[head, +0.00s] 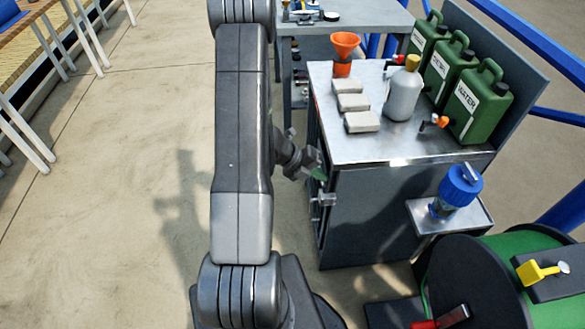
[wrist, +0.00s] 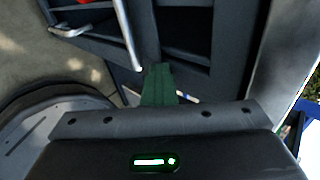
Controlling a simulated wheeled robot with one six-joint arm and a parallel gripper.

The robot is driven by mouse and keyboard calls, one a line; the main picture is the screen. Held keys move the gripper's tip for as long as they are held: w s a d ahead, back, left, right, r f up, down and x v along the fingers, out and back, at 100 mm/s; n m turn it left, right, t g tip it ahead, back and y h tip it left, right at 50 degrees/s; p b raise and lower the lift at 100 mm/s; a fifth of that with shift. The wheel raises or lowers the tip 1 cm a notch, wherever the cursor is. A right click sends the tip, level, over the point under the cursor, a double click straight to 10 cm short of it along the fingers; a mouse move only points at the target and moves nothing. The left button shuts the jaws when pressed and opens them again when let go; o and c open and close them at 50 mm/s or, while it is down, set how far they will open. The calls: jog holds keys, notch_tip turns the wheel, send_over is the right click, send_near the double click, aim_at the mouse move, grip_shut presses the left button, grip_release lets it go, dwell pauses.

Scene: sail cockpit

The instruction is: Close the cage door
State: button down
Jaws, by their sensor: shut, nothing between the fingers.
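My gripper (head: 318,174) is at the left side of the dark cabinet (head: 365,215), just below its metal top edge. In the wrist view its green fingers (wrist: 159,84) are together, with nothing seen between them. The cage door (head: 317,222) seems to be the narrow dark barred part at the cabinet's left side, seen nearly edge-on, with a silver latch-like piece (head: 324,199) close below my gripper. I cannot tell how far it stands open. The wrist view shows a silver bar (wrist: 128,35) and dark recesses ahead of the fingers; contact is unclear.
On the cabinet top stand an orange funnel (head: 345,46), pale blocks (head: 361,121), a white bottle (head: 404,92) and green canisters (head: 480,105). A side shelf (head: 468,216) holds a blue-topped device (head: 460,187). A green-black drum (head: 490,280) is at lower right. Floor at left is clear.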

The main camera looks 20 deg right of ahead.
jog(key=a+f+p+v, duration=0.2)
jog(key=v, duration=1.1)
jog(key=shift+s+p, duration=0.15)
jog(key=shift+p, duration=0.15)
jog(key=shift+f, duration=0.1)
jog(key=d+r+b+x, duration=0.2)
jog(key=x, duration=1)
jog(key=shift+d+f+b, duration=0.2)
jog(key=shift+d+b, duration=0.15)
jog(key=shift+s, duration=0.2)
